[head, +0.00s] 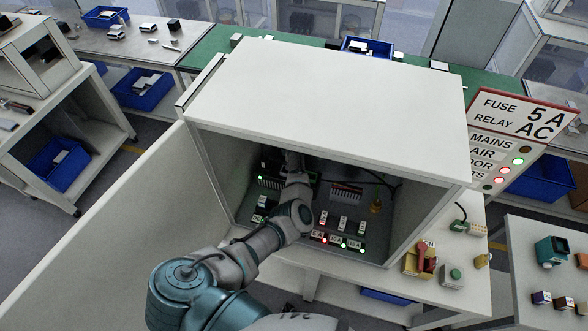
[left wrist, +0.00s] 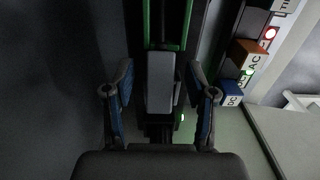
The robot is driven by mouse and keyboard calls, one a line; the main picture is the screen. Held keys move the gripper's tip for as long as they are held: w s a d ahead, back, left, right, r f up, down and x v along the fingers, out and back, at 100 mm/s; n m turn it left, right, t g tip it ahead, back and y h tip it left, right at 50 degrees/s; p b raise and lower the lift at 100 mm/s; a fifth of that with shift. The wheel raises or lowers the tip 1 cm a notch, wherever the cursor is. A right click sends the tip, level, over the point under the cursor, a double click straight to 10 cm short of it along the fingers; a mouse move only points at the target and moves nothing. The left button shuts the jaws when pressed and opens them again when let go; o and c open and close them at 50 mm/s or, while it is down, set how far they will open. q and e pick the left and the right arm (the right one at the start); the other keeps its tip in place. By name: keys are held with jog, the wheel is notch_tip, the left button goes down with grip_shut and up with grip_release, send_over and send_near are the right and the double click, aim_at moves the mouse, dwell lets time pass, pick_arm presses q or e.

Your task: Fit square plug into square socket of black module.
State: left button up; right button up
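My left arm reaches into the open cabinet in the head view, and its gripper (head: 291,160) is dim and mostly hidden behind the wrist. In the left wrist view my left gripper (left wrist: 160,95) is open, with one blue-padded finger on each side of a grey block (left wrist: 160,82). Gaps show between the block and both fingers. The block sits in line with a green-edged dark slot or frame (left wrist: 148,25). I cannot tell whether this block is the square plug. A dark module with a green light (head: 265,182) is at the cabinet's left. No square socket is discernible. My right gripper is not in view.
The cabinet (head: 330,85) has a roof overhead and a door (head: 110,235) swung open at left. Labelled blocks and lights (head: 340,240) line its front floor; the blue DC block (left wrist: 230,93) shows right of the fingers. A pale connector strip (head: 346,190) stands at the back.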

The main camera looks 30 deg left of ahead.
pick_arm(q)
notch_tip(320, 180, up, 11)
jog(key=b, duration=0.2)
jog(key=w+d+r+g+y+b, duration=0.1)
jog(key=d+r+y+b, duration=0.5)
jog(key=b, duration=0.6)
jog(key=shift+h, duration=0.9)
jog(key=x, duration=1.1)
jog(key=shift+w+f, duration=0.15)
jog(key=shift+f, duration=0.05)
jog(key=x, duration=0.4)
jog(key=shift+f, duration=0.25)
jog(key=shift+a+f, duration=0.25)
jog(key=shift+f, duration=0.2)
jog(key=shift+a, duration=0.15)
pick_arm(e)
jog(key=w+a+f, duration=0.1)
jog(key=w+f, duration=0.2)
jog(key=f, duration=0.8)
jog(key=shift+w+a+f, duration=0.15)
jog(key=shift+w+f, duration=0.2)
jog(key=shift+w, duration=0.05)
pick_arm(q)
grip_shut()
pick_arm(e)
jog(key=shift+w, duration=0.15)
